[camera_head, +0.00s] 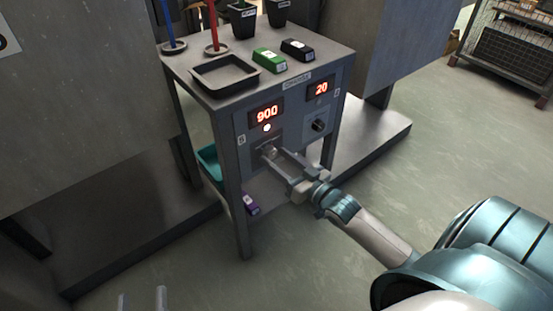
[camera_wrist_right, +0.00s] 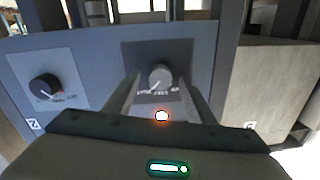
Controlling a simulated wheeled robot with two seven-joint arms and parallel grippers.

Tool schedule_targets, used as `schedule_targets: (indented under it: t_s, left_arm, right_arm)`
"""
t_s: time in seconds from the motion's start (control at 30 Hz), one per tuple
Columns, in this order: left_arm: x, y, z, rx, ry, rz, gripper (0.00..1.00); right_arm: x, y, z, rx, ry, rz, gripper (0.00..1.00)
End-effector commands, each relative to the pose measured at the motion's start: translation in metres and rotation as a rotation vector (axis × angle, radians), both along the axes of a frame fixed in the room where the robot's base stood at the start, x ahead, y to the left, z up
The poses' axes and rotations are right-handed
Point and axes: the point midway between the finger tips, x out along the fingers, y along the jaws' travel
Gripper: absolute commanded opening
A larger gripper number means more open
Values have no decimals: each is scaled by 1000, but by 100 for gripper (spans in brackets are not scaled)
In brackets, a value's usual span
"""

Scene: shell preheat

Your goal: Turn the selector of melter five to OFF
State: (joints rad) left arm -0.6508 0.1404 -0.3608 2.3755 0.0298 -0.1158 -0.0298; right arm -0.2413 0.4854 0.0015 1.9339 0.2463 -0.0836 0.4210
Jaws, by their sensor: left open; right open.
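The control panel (camera_head: 290,112) on the stand's front has two sections. The right section has a 20 display (camera_head: 320,88) and a black knob (camera_head: 318,125). My left gripper (camera_head: 142,299) is open, low at the left, far from the panel.
On the stand's top are a black tray (camera_head: 226,84), a green box (camera_head: 269,60), a black box (camera_head: 297,50), two dark pots, and blue and red rods in holders. A teal bin (camera_head: 209,162) and a purple item (camera_head: 251,204) are lower down.

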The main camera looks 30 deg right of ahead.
Motion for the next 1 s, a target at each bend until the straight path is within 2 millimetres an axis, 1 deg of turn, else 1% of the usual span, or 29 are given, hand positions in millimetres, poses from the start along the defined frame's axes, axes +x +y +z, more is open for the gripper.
schedule_targets:
  t_s: [0.17,0.47,0.57,0.6,0.63,0.67,1.0]
  left_arm:
    - [-1,-1,4,-7,-21,0,50]
    - [-1,-1,5,-9,-25,0,50]
    - [0,-1,5,-9,-25,0,50]
    - [0,-1,5,-9,-25,0,50]
    - [0,-1,5,-9,-25,0,50]
    - [0,-1,5,-9,-25,0,50]
    - [0,-1,3,-2,-4,-2,50]
  right_arm:
    - [8,1,0,0,1,-1,50]
    - [9,1,0,0,1,-1,50]
    - [9,1,0,0,1,-1,29]
    - [9,1,0,0,1,-1,19]
    - [9,1,0,0,1,0,12]
    - [9,1,0,0,1,0,9]
    - [9,1,1,-12,0,0,9]
